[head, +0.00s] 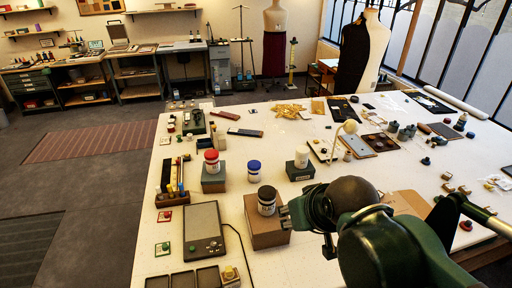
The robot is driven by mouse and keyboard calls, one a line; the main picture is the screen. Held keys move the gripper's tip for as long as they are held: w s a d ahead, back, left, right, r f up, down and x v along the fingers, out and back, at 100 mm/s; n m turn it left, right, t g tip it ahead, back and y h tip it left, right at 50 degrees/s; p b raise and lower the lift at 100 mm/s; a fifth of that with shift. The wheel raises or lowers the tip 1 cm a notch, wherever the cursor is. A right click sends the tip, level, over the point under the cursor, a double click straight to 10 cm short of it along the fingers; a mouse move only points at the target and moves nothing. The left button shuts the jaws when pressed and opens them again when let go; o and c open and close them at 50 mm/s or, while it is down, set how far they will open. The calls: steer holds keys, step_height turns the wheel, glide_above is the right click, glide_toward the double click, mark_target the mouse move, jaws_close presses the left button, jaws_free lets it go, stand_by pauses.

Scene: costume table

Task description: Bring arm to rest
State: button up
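My arm is dark green and reaches in from the lower right over the white table (146,238). My gripper (287,212) is at its left end, low over the table. It is just right of a dark jar with a pale label (267,203), which stands upright on a brown box (266,236). Whether the fingers touch the jar or box cannot be told. The finger gap is too small to make out, and no held thing can be seen. My arm hides part of the table's near right.
A grey flat device (204,228) and dark trays (183,281) lie at near left. Small items crowd the right; some bare table shows between.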

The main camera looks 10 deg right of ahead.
step_height(320, 180, down, 10)
steer(key=b, duration=1)
steer(key=shift+f, duration=0.2)
stand_by(0.5)
